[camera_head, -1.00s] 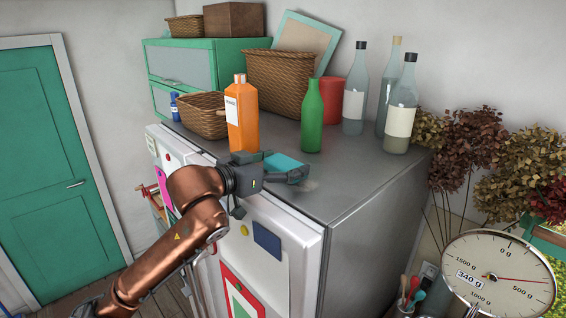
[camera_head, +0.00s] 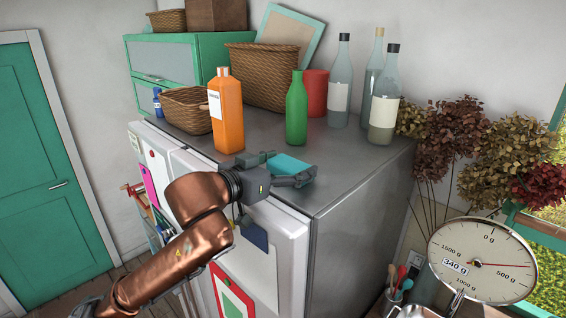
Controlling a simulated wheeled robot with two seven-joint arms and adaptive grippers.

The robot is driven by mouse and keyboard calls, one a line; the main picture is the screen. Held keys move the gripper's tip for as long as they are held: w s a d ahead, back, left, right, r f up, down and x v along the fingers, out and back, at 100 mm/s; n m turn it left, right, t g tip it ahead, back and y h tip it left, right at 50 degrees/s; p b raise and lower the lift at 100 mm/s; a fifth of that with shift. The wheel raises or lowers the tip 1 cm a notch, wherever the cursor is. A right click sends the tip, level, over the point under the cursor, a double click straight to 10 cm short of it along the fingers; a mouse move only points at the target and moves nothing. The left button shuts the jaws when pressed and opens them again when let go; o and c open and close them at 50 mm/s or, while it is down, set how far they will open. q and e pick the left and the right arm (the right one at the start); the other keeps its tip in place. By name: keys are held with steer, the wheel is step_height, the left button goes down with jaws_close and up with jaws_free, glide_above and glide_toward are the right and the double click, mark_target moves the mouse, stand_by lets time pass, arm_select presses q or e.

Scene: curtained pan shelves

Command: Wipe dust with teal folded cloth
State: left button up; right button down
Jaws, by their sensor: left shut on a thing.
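The teal folded cloth (camera_head: 292,163) is at the front edge of the grey top of the fridge (camera_head: 345,160). My left gripper (camera_head: 283,171) is shut on the cloth, with its dark fingers on either side of it. The cloth is low, at the height of the top; I cannot tell whether it presses on the surface. The gripper hides part of the cloth and the top under it. I cannot make out a dust patch now. My right gripper is not in view.
An orange bottle (camera_head: 226,112) and a green bottle (camera_head: 296,110) stand behind the cloth. Wicker baskets (camera_head: 188,108), a red pot (camera_head: 315,92) and glass bottles (camera_head: 384,105) stand farther back. The top's right part is clear. A dial scale (camera_head: 482,262) stands lower right.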

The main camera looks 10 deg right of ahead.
mark_target(300, 169)
arm_select(q)
steer(key=shift+s+d+f, duration=0.1)
steer(key=shift+s+d, duration=0.45)
steer(key=shift+s, duration=0.15)
steer(key=shift+s+d+f, duration=0.1)
steer(key=shift+s+d, duration=0.4)
steer(key=shift+s, duration=0.2)
steer(key=shift+r, duration=0.2)
steer(key=shift+w+a+r+p, duration=0.1)
steer(key=shift+w+a+p, duration=0.3)
steer(key=shift+w+a, duration=0.25)
steer(key=shift+w+a+r+p, duration=0.1)
steer(key=shift+w+a+p, duration=0.3)
steer(key=shift+w, duration=0.35)
steer(key=shift+w+a+f, duration=0.2)
steer(key=shift+w+a, duration=0.4)
steer(key=shift+w, duration=0.3)
steer(key=shift+w+a+f, duration=0.1)
steer(key=shift+w+a, duration=0.65)
steer(key=shift+w, duration=0.25)
steer(key=shift+w+a+f, duration=0.1)
steer(key=shift+w+a, duration=0.65)
steer(key=shift+w, duration=0.2)
steer(key=shift+r, duration=0.1)
steer(key=shift+w+r, duration=0.1)
steer(key=shift+r, duration=1.4)
